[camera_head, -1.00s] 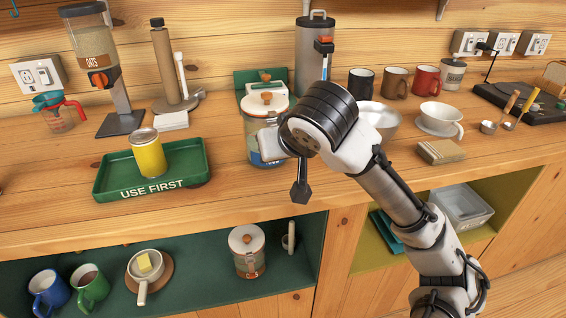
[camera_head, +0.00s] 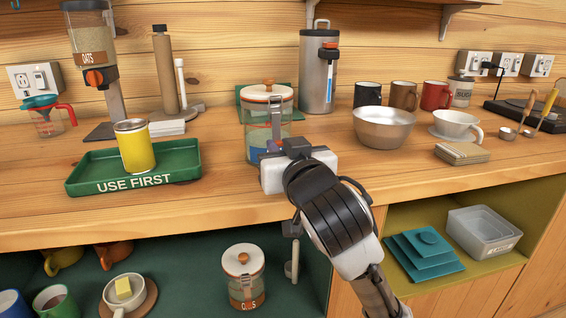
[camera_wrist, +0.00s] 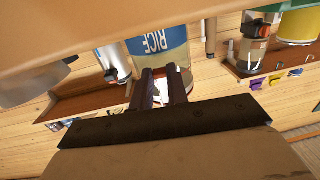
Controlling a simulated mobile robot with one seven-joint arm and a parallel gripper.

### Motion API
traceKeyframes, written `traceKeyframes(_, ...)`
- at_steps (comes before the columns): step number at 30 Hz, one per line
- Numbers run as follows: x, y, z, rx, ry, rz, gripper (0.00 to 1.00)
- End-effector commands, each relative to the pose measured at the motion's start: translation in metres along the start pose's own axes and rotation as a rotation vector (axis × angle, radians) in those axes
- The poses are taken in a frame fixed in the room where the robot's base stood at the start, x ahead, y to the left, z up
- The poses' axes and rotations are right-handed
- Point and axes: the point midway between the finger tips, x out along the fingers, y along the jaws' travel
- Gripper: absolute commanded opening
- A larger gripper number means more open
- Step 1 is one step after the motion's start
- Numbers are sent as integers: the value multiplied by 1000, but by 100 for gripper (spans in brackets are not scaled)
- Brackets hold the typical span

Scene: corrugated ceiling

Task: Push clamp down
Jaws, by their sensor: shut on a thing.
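A clear glass jar (camera_head: 257,133) with a white lid (camera_head: 268,92) and an orange knob stands upright on the counter. Its RICE label shows upside down in the wrist view (camera_wrist: 160,42). My gripper (camera_head: 272,149) is at the jar's front, on its lower right side. In the wrist view its two dark fingers (camera_wrist: 166,76) point at the jar just by the label. They are shut on a small pale part between them, which looks like the jar's clamp (camera_wrist: 160,92); the fingers hide most of it.
A green USE FIRST tray (camera_head: 185,168) with a yellow can (camera_head: 134,147) is to the left. A metal bowl (camera_head: 383,128) and a grey canister (camera_head: 319,75) are to the right and behind. A similar jar (camera_head: 245,278) stands on the shelf below.

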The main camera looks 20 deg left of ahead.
Motion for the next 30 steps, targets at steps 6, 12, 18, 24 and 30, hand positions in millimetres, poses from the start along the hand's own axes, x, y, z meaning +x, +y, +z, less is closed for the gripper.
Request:
traceKeyframes(6,3,-1,2,0,42,-2,0)
traceKeyframes(12,3,0,1,0,50,-2,0)
traceKeyframes(18,3,-1,1,0,50,-2,0)
traceKeyframes(24,3,0,1,0,49,-1,38)
traceKeyframes(30,3,0,1,0,48,-1,38)
